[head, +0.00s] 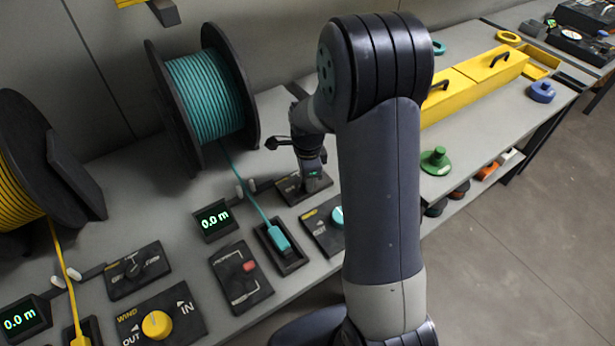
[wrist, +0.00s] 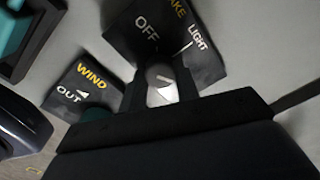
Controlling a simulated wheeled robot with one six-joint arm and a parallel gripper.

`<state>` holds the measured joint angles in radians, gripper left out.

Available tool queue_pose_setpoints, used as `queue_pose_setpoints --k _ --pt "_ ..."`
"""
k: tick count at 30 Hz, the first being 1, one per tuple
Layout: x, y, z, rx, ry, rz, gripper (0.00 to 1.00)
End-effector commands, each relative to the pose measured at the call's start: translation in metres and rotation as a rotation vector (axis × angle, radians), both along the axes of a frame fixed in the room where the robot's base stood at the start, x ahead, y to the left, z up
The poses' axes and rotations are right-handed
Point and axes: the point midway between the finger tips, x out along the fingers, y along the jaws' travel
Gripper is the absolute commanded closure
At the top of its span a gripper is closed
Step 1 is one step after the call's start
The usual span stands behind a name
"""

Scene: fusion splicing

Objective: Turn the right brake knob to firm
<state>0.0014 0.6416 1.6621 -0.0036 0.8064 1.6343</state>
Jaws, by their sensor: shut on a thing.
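The right brake panel (head: 289,190) is a black plate on the bench in front of the teal reel. In the wrist view the panel (wrist: 125,38) shows the words OFF and LIGHT; the firm mark is not visible. The right brake knob (wrist: 158,76) is small and grey with a pale pointer face. My gripper (wrist: 160,88) is shut on it, one dark finger on each side. In the head view my gripper (head: 311,178) points down over the panel and hides the knob. Which mark the pointer faces is hard to tell.
A teal wind knob (head: 337,216) on its panel stands close by, partly behind my arm. The teal reel (head: 205,95) stands behind, its cable running to a black holder (head: 287,262). A 0.0 m display (head: 214,220) is to the left. Yellow boxes (head: 490,68) stand at right.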

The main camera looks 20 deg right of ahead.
Motion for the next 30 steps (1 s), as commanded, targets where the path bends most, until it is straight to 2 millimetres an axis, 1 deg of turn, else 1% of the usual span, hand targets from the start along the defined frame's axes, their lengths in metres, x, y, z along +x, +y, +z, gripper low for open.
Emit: queue_pose_setpoints --k 11,12,19,26,30 --pt "0.0005 0.0001 0.0004 0.001 -0.001 -0.006 0.93" --pt "0.0005 0.0001 0.0004 0.001 -0.001 -0.006 0.67" --pt "0.0003 0.0001 0.0003 0.001 -0.001 -0.005 0.49" --pt "0.0002 0.0001 0.0005 0.001 -0.001 -0.004 0.48" --pt "0.0003 0.0001 0.0097 0.001 -0.002 -0.004 0.48"
